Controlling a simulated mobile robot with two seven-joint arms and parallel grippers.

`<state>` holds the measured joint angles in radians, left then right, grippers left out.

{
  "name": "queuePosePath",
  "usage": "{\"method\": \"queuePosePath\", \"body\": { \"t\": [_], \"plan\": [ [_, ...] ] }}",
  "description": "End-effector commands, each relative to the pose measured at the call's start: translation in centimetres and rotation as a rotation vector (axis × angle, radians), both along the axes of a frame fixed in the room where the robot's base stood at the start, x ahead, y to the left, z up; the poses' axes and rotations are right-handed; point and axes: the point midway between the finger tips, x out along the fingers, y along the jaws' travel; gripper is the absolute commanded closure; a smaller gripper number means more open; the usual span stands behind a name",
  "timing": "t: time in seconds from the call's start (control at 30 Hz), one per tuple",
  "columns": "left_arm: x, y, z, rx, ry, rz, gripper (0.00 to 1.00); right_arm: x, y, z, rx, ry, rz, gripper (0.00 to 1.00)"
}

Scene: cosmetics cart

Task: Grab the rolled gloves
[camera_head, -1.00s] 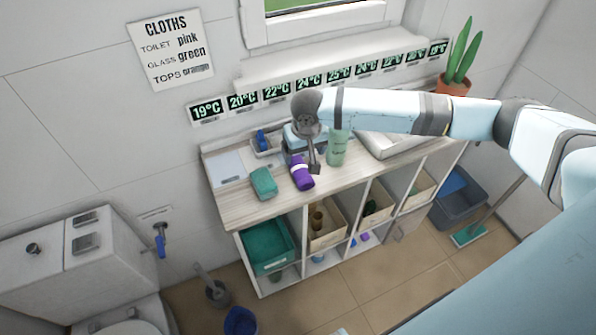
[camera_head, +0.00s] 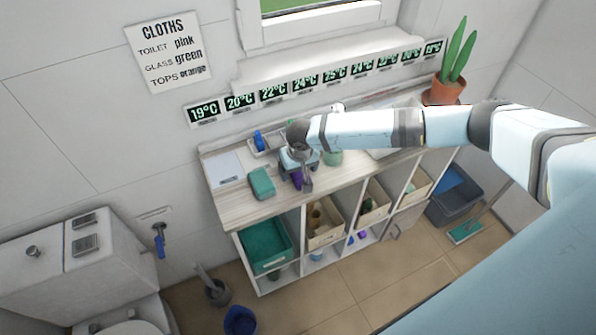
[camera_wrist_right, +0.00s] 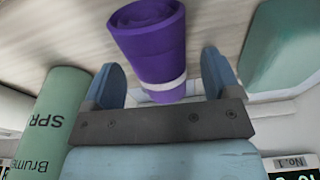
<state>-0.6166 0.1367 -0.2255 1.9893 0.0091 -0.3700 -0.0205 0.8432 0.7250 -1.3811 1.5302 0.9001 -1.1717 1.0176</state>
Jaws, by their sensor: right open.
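The rolled gloves are a purple roll with a white band (camera_wrist_right: 152,45), lying on the wooden cart top. In the right wrist view the roll sits between the two blue fingers of my right gripper (camera_wrist_right: 160,82), which is open around it. In the head view my right gripper (camera_head: 305,186) reaches down over the roll, and only a little purple (camera_head: 296,179) shows beside it. I cannot tell whether either finger touches the roll. My left gripper is not in view.
A teal folded cloth (camera_head: 262,182) lies just left of the gripper. A green spray bottle (camera_wrist_right: 52,115) stands close on the other side, mostly hidden by my arm in the head view. A small tray with a blue item (camera_head: 261,143) sits behind. The front left cart top is clear.

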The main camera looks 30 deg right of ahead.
Motion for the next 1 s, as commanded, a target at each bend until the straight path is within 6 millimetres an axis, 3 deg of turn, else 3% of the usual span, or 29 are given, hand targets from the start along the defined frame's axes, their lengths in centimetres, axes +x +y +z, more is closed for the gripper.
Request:
{"method": "queuePosePath", "body": {
  "t": [0.03, 0.27, 0.67, 0.87, 1.0],
  "plan": [
    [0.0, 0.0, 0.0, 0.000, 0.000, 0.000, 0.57, 0.0, 0.0, 0.0, 0.000, 0.000, 0.000, 0.19],
    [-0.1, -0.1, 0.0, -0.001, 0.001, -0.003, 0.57, 0.0, 0.0, 0.0, 0.000, 0.000, 0.000, 0.71],
    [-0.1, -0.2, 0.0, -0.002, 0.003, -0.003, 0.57, 0.0, 0.0, 0.6, 0.001, -0.001, 0.000, 0.71],
    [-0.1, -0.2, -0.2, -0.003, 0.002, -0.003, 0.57, 0.1, 0.0, 3.0, 0.001, -0.003, 0.000, 0.71],
    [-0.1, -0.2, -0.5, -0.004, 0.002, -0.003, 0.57, 0.1, 0.0, 6.1, 0.002, -0.003, 0.000, 0.71]
  ]
}}
